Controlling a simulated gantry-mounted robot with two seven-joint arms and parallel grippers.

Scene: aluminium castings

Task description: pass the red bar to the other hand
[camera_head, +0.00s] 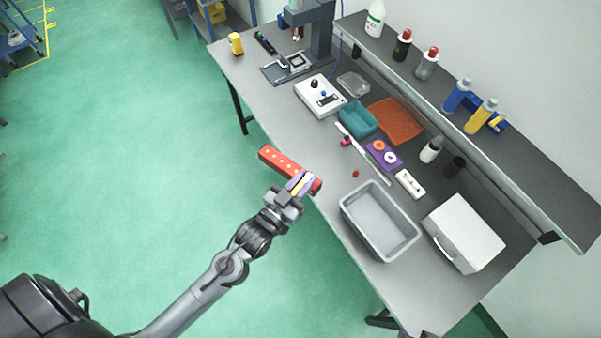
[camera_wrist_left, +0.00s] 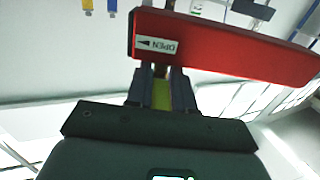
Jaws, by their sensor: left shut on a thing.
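The red bar (camera_head: 279,160) has a row of pale dots along its face in the head view. My left gripper (camera_head: 301,182) is shut on it near its right end, and most of the bar sticks out to the upper left. The bar appears at the table's front edge; its height is hard to tell. In the left wrist view the red bar (camera_wrist_left: 225,48) lies across the tips of my left gripper (camera_wrist_left: 162,80). A white label with an arrow and upside-down lettering that seems to read OPEN shows on it. My right gripper is not in view.
The grey table (camera_head: 331,205) holds an empty grey bin (camera_head: 348,212), a white box (camera_head: 470,228), a teal tray (camera_head: 356,119) and an orange mat (camera_head: 397,120). A shelf (camera_head: 530,170) with bottles runs along the back. The green floor in front is open.

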